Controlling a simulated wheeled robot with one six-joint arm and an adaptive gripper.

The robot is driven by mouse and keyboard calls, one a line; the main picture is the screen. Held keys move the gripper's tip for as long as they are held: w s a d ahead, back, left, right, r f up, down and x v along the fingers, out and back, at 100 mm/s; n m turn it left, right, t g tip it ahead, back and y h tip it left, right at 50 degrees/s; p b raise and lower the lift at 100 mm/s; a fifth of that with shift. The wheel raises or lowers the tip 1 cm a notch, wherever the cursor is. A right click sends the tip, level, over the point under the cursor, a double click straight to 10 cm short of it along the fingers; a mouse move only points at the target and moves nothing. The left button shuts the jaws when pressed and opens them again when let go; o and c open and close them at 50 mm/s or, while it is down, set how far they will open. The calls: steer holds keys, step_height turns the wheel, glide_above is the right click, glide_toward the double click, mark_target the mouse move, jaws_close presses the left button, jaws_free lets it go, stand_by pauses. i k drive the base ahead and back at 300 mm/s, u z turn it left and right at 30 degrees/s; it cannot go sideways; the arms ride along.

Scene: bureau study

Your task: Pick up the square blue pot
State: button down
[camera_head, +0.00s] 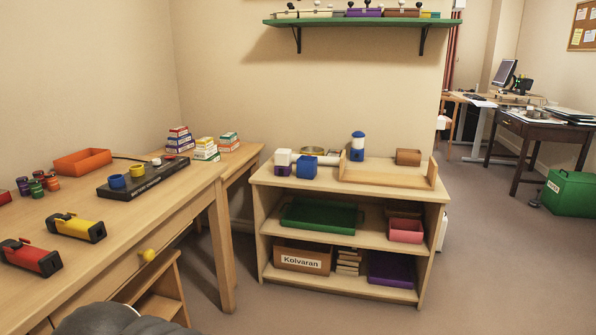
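A square blue pot (306,167) stands on the top of the low wooden shelf unit, near its left end. A white block-like item (283,157) with a dark blue or purple lower part stands just left of it. Behind the blue pot a round brassy dish (313,150) partly shows. A blue and white cylindrical container (357,146) stands farther right on the same top. My gripper is not in view; a dark grey rounded part at the bottom left edge seems to be my arm.
The shelf unit (347,239) holds a wooden tray (385,176), with bins below. A green wall shelf (350,22) hangs above. Open floor lies in front and right.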

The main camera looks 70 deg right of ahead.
mark_target(307, 166)
steer(key=z, duration=2.25)
